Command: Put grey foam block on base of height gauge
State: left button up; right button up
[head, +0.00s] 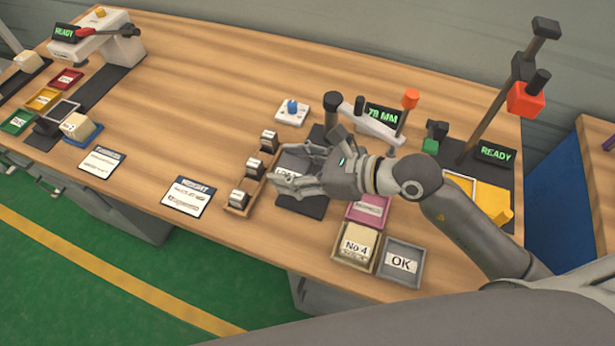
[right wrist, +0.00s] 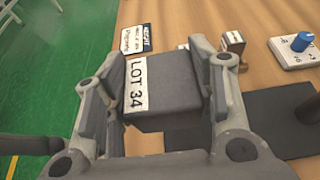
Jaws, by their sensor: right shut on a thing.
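The grey foam block (right wrist: 165,85), with a white "LOT 34" label, is between the fingers of my right gripper (right wrist: 165,95), which is shut on it. In the head view my right gripper (head: 290,182) holds the block (head: 290,162) over a dark plate (head: 303,207), which looks like the base of the height gauge. The gauge (head: 370,123) has a white arm, an orange knob and a "78 MM" display (head: 382,117). My forearm and hand hide part of the gauge and its base. The gap between block and base is hard to judge. My left gripper is not in view.
A wooden rack (head: 250,187) with several small weights stands just left of the plate. A pink tray (head: 368,210), a "No 4" tray (head: 355,248) and an "OK" tray (head: 401,262) lie at the front.

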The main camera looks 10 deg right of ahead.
aim_at(304, 171)
jog(key=d+f, duration=0.1)
jog(key=w+f, duration=0.1)
jog(key=d+f, duration=0.1)
jog(key=f, duration=0.1)
jog(key=shift+w+d, duration=0.3)
jog(key=shift+w, duration=0.05)
jog(key=f, duration=0.3)
jog(key=shift+w+d+f+b, duration=0.15)
jog(key=shift+w+d+b, duration=0.05)
jog(key=shift+d+b, duration=0.1)
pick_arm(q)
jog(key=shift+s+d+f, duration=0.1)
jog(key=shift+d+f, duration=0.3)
pick_arm(e)
jog(key=shift+f, duration=0.35)
jog(key=shift+f, duration=0.1)
jog(key=o, duration=0.9)
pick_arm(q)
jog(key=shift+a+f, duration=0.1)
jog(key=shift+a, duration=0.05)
pick_arm(e)
jog(key=shift+o, duration=0.2)
